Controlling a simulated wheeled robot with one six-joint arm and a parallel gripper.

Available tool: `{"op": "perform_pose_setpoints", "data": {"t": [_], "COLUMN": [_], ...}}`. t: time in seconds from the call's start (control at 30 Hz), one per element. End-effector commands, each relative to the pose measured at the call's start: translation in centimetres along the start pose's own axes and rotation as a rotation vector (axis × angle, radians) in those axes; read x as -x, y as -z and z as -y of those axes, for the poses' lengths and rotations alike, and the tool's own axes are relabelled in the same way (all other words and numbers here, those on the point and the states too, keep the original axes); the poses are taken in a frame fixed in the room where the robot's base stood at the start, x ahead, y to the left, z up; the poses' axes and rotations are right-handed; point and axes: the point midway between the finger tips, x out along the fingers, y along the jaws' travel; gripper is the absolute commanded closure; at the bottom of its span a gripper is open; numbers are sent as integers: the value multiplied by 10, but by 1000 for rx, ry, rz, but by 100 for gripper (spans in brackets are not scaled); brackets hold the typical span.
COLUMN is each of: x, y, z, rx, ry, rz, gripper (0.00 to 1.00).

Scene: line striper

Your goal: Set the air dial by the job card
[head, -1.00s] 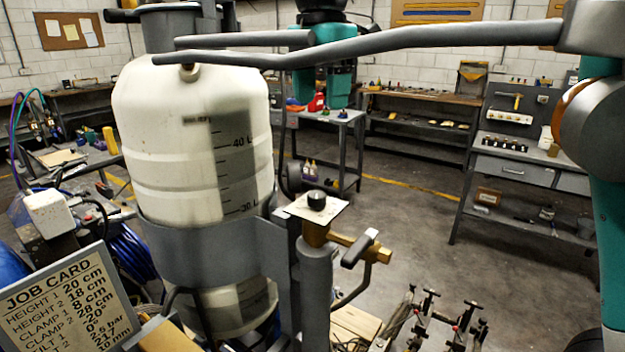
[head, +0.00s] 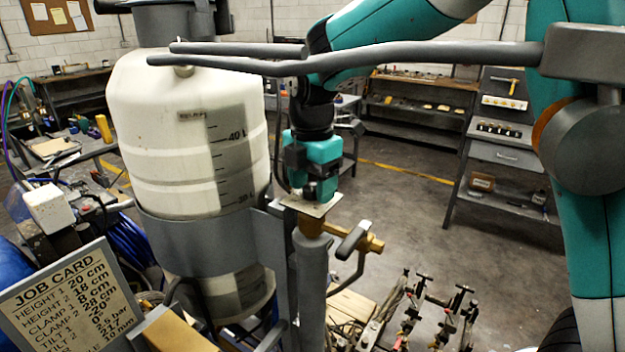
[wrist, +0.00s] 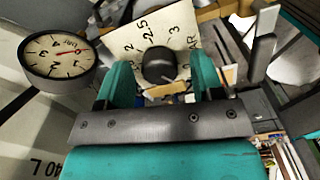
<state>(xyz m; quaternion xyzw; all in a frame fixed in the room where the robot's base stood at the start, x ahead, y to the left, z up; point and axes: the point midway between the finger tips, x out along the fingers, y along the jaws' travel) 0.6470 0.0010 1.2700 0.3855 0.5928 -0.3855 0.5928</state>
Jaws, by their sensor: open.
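The air dial is a black round knob (wrist: 159,64) on a pale square plate (wrist: 180,37) marked 2, 2.5, 3 and BAR in the wrist view. Its pointer mark cannot be made out. My gripper (wrist: 162,78) is open, with a teal finger on each side of the knob and a visible gap to it. In the head view my gripper (head: 318,190) points down at the plate (head: 322,207) and hides the knob.
A round gauge (wrist: 57,57) with a red needle is close left of my gripper in the wrist view. The white tank (head: 185,130) stands left of the dial. A brass valve with a grey handle (head: 353,241) is just right. Grey bars (head: 400,54) cross above.

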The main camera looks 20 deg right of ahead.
Motion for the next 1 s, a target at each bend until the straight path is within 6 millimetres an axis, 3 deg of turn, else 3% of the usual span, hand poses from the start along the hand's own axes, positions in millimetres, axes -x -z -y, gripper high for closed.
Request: {"op": "perform_pose_setpoints", "data": {"t": [0.23, 0.47, 0.77, 1.0], "x": [-1, -1, 0, 0], "y": [0, 0, 0, -1], "z": [0, 0, 0, 0], "rx": [-1, -1, -27, -147], "ry": [0, 0, 0, 0], "rz": [0, 0, 0, 0], "gripper": [39, 88, 88, 88]}}
